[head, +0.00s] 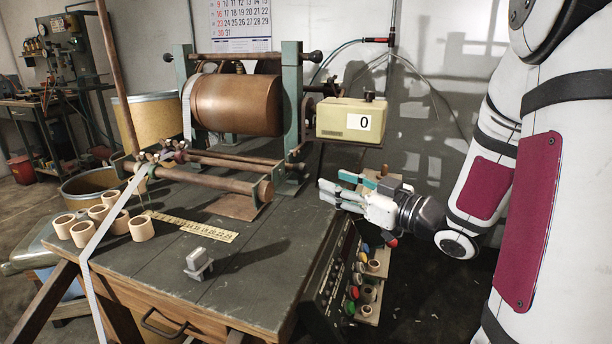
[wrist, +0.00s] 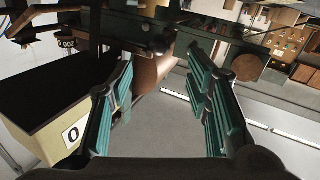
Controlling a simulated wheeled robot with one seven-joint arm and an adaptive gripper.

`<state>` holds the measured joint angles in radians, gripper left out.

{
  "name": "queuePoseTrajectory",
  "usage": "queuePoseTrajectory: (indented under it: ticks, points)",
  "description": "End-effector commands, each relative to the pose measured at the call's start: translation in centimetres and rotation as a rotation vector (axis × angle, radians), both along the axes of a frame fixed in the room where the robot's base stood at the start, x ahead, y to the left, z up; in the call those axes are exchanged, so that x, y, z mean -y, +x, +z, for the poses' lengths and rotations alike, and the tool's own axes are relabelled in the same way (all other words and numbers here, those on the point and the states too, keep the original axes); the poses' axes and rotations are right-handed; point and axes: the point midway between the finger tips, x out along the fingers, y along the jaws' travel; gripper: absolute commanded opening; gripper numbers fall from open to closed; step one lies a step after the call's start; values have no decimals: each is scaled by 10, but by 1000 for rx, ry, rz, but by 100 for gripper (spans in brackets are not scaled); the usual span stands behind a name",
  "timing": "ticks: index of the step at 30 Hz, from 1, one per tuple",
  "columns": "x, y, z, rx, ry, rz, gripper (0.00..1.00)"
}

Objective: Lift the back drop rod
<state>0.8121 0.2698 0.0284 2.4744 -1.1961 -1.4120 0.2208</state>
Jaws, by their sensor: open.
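Two brown rods lie low in front of the copper drum (head: 236,104) in the head view: a rear rod (head: 240,157) and a thicker front rod (head: 215,182). I cannot tell for sure which is the back drop rod. My gripper (head: 335,184) is open and empty, pointing left, right of the rods' right ends and below the counter box (head: 336,118). It touches neither rod. In the wrist view my gripper (wrist: 166,95) has its teal fingers spread wide, with grey surface between them and the brown drum (wrist: 152,72) beyond. The rods are not clear there.
The counter box, reading 0, also fills the left of the wrist view (wrist: 60,105). Green uprights (head: 292,105) flank the drum. Several tape rolls (head: 105,213), a ruler (head: 195,227) and a small grey block (head: 198,264) lie on the bench (head: 240,290). The front right bench top is clear.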

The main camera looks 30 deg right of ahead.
Motion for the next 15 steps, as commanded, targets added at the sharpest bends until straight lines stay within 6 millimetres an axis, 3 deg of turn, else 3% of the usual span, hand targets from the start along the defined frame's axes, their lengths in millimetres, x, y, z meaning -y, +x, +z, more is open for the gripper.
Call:
queuePoseTrajectory:
  ticks: [9, 15]
  points:
    - [-24, 57, -2, 0, -1, 3, 45]
    - [-32, 80, -1, -1, 0, 1, 45]
